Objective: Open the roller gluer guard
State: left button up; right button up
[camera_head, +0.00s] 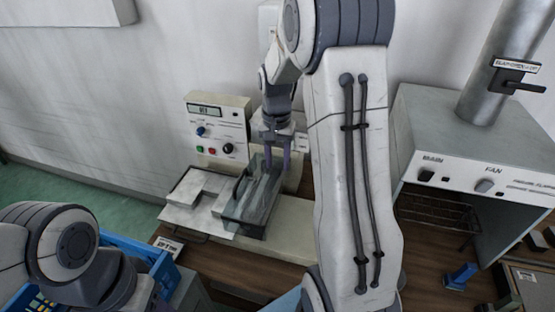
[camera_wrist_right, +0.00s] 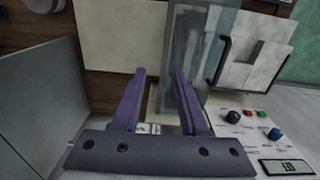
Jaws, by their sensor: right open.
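The roller gluer (camera_head: 285,222) is a cream machine on the wooden bench, with an upright control panel (camera_head: 217,125) at its back. Its clear smoky guard (camera_head: 255,205) is over the middle of the bed, with a dark handle (camera_head: 239,186) along its left side. My right gripper (camera_head: 276,172) points down at the guard's back right. In the right wrist view, the open, empty fingers (camera_wrist_right: 160,75) are beside the guard (camera_wrist_right: 196,50), and the handle (camera_wrist_right: 219,60) is on its far side. I cannot tell whether a finger touches the guard. My left gripper is out of view.
A metal plate (camera_head: 187,218) extends left of the guard. A grey hood with knobs (camera_head: 465,150) and a duct (camera_head: 497,70) stands at right. A blue crate (camera_head: 130,250) is at lower left. A small blue object (camera_head: 461,275) sits on the bench at right.

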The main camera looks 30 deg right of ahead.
grip_shut()
dwell(0.5)
dwell(0.7)
jog(key=shift+o, duration=0.6)
grip_release()
notch_tip(320, 180, up, 11)
jog(key=b, duration=0.1)
jog(key=shift+f+b, duration=0.2)
jog(key=shift+b, duration=0.15)
jog(key=shift+a, duration=0.1)
